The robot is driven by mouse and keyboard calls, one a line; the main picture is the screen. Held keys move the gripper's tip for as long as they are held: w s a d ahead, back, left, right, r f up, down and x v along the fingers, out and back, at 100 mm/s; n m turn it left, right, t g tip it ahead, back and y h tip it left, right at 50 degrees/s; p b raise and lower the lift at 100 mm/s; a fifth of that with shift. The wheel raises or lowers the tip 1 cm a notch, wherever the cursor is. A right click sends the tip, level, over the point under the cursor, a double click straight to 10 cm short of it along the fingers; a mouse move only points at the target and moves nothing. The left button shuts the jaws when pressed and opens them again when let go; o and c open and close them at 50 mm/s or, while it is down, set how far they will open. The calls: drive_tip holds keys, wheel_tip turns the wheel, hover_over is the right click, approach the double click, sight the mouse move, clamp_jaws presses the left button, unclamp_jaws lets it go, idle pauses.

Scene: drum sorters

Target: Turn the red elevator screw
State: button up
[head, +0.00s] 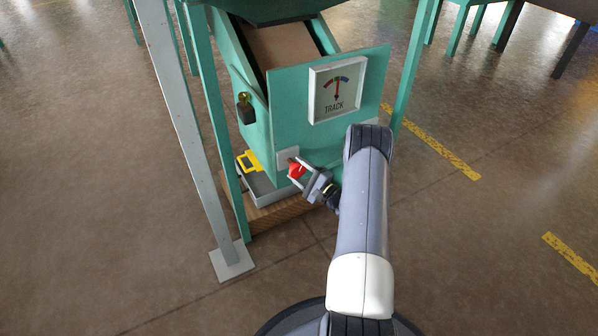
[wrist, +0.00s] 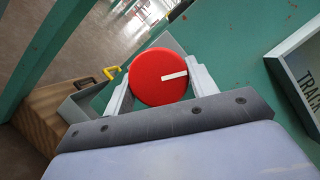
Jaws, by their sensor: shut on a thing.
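The red elevator screw (head: 297,170) is on the lower front of the green machine (head: 290,110). In the wrist view its round red head (wrist: 158,78) faces me, with a white mark pointing right and slightly up. My gripper (head: 300,168) is shut on the red screw, with one pale finger on each side of it in the wrist view (wrist: 160,85). The TRACK gauge (head: 337,90) is above the screw, and its red needle points about straight up.
A grey tray (head: 268,190) with a yellow handle (head: 247,161) sits on a wooden block (head: 290,212) under the machine. A padlock (head: 245,108) hangs on its left side. Green legs and a grey post (head: 190,130) stand at left.

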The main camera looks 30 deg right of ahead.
drive_tip(key=o, duration=0.9)
drive_tip(key=p+v, duration=0.2)
drive_tip(key=v, duration=0.9)
drive_tip(key=shift+w+p, duration=0.1)
drive_tip(key=shift+p, duration=0.2)
drive_tip(key=b+x, duration=0.2)
drive_tip(key=x, duration=0.8)
drive_tip(key=shift+w+a+b, duration=0.2)
drive_tip(key=shift+w+b, duration=0.1)
drive_tip(key=shift+b, duration=0.05)
drive_tip(key=shift+w+r, duration=0.1)
drive_tip(key=shift+r, duration=0.05)
drive_tip(key=shift+n+g, duration=0.3)
